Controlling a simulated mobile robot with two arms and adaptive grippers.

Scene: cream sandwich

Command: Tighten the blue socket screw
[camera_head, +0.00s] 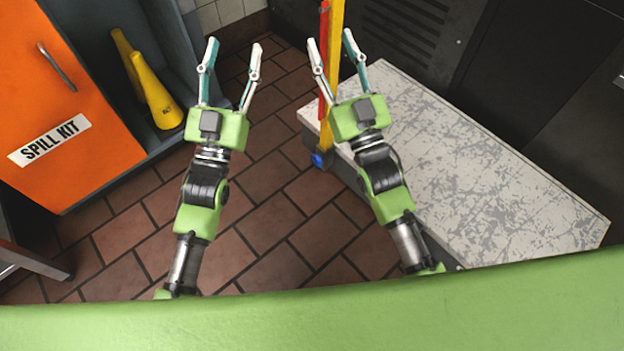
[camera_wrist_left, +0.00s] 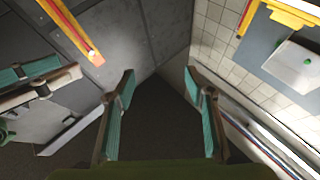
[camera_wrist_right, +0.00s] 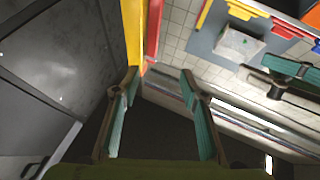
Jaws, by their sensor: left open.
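My left gripper (camera_head: 235,44) is raised over the brick floor, open and empty; its spread fingers also show in the left wrist view (camera_wrist_left: 160,72). My right gripper (camera_head: 330,37) is to its right, open, with fingers spread in the right wrist view (camera_wrist_right: 160,72). In the head view a yellow bar (camera_head: 334,50) and a red bar pass between the right fingers; I cannot tell whether they touch. A small blue part (camera_head: 320,160) sits low at the bars' foot, beside the grey platform; I cannot tell if it is the blue socket screw. No other screw is clear.
A pale scratched platform (camera_head: 480,170) stands at the right, with dark cabinets (camera_head: 540,60) behind it. An orange spill kit cabinet (camera_head: 60,110) and yellow cones (camera_head: 155,95) are at the left. A white box (camera_wrist_right: 240,45) is on the tiled wall. Brick floor between is clear.

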